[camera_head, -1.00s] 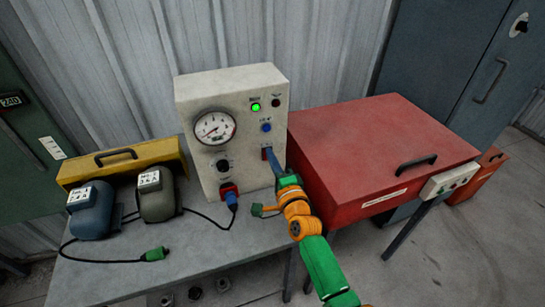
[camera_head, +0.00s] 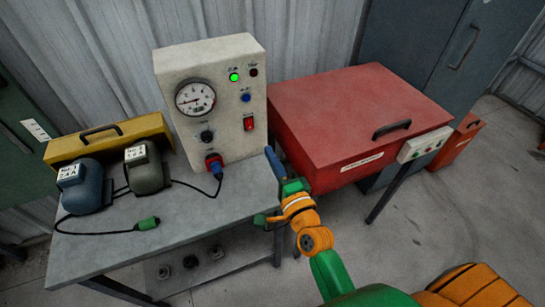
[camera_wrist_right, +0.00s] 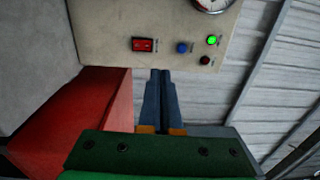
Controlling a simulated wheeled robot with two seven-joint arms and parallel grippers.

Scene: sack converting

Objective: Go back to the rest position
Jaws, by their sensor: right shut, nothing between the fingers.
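My right gripper (camera_head: 274,164) reaches in from the lower right with its blue fingers shut and nothing between them. It is in the air between the cream control box and the red chest, apart from the box front. In the right wrist view its two blue fingers (camera_wrist_right: 160,100) lie side by side. The control box (camera_head: 228,128) has a gauge (camera_head: 195,98), a lit green lamp (camera_head: 233,77), a blue button (camera_head: 245,97) and a red switch (camera_head: 249,123). The red switch also shows in the right wrist view (camera_wrist_right: 144,45). My left gripper is not in view.
The box stands on a grey table (camera_head: 110,248). A blue motor (camera_head: 83,187), a grey-green motor (camera_head: 147,169), a green plug (camera_head: 147,223) and a yellow case (camera_head: 105,138) are on its left. The red chest (camera_head: 350,115) is at right. Floor shows at far right.

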